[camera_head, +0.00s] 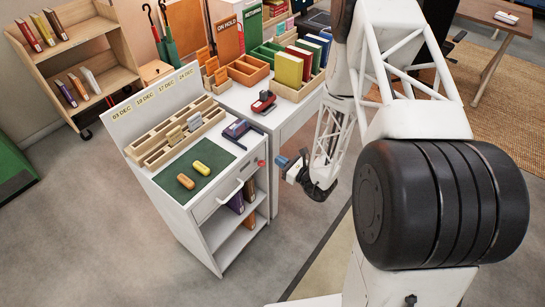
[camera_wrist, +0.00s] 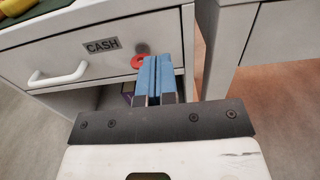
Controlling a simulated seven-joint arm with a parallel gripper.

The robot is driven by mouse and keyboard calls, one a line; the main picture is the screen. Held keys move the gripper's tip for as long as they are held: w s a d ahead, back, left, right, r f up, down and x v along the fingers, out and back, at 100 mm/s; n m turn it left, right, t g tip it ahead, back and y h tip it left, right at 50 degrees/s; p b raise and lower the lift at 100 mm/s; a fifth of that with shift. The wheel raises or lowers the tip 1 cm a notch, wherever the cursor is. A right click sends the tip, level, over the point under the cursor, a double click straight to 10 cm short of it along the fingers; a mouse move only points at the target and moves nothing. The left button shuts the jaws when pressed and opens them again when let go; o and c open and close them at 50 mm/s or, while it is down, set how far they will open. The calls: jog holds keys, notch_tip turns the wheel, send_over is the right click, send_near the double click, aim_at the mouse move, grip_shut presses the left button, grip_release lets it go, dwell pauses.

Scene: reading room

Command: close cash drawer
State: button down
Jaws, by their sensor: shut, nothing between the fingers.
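The cash drawer (camera_wrist: 110,58) is a white front with a dark CASH label, a white bar handle (camera_wrist: 58,76) and a red ring (camera_wrist: 139,61). In the head view the drawer front (camera_head: 213,205) is at the top of the small white counter, with its handle (camera_head: 231,193) facing right. It looks flush or nearly so; I cannot tell exactly. My gripper (camera_wrist: 159,60) has blue fingers held together, empty, just right of the red ring in the wrist view. Contact with the front is unclear. In the head view my gripper (camera_head: 283,161) is right of the drawer.
Open shelves with books (camera_head: 236,203) lie below the drawer. A white desk (camera_head: 282,119) stands close behind. Floor in front is clear.

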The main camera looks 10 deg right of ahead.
jog(key=v, duration=0.6)
jog(key=shift+s+d, duration=0.2)
jog(key=shift+r, duration=0.1)
dwell(0.4)
jog(key=s+a+r+n+g, duration=0.3)
jog(key=r+n+g, duration=0.15)
jog(key=r, duration=0.35)
jog(key=s+a+r+n+g+y, duration=0.1)
jog(key=s+a+r+n+g, duration=0.15)
jog(key=r+n+g, duration=0.4)
jog(key=s+a+r+n+g, duration=0.2)
jog(key=s+a+r+n, duration=0.15)
jog(key=r, duration=0.55)
jog(key=s+d+r+n+t+h, duration=0.1)
jog(key=s+d+r+n+h, duration=0.4)
jog(key=s+r, duration=0.5)
jog(key=s+d+r+n+t+h, duration=0.1)
jog(key=s+d+r+n+h, duration=0.4)
jog(key=s+r+n+h, duration=0.2)
jog(key=shift+s+d+r+t+h, duration=0.35)
jog(key=shift+s+r+h, duration=0.65)
jog(key=shift+s+r, duration=0.65)
